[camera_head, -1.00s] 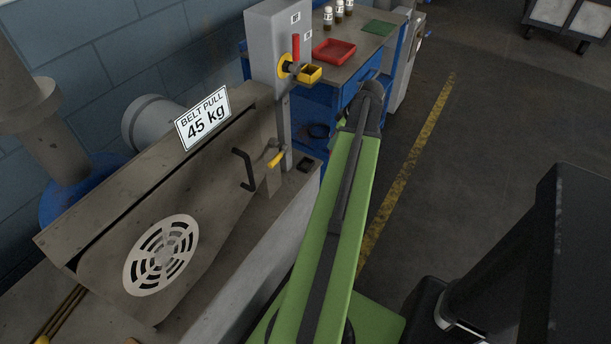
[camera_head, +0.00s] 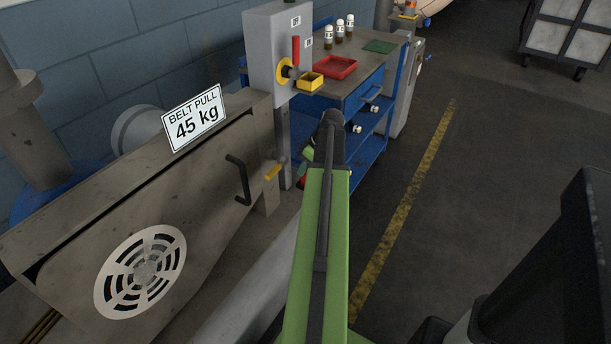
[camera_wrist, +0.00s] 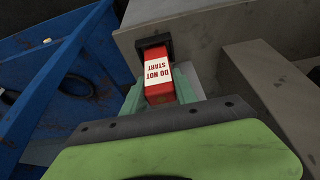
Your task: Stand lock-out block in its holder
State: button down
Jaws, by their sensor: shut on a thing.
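The lock-out block is red with a white "DO NOT START" label (camera_wrist: 160,75). In the wrist view it sits between the green fingers of my gripper (camera_wrist: 160,92), which is shut on it. The black square holder (camera_wrist: 147,43) is at the block's far end, on the grey ledge. The block's end overlaps the holder's opening in this view; I cannot tell whether it is inside or just above it. In the head view my gripper (camera_head: 307,160) shows only partly beside my green arm, with a bit of red below it. The holder is hidden there.
A grey machine guard with a "BELT PULL 45 kg" sign (camera_head: 195,118) and a black handle (camera_head: 238,178) stands at left. A grey switch box (camera_head: 276,50) rises behind my gripper. A blue bench with a red tray (camera_head: 336,67) is beyond.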

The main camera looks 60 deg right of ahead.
jog(key=shift+f, duration=0.5)
jog(key=c, duration=1)
grip_release()
jog(key=shift+o, duration=0.2)
jog(key=shift+r+p, duration=0.45)
jog(key=shift+p, duration=0.05)
jog(key=p+v, duration=1)
jog(key=v, duration=0.1)
jog(key=shift+s+r, duration=0.15)
jog(key=shift+r, duration=0.05)
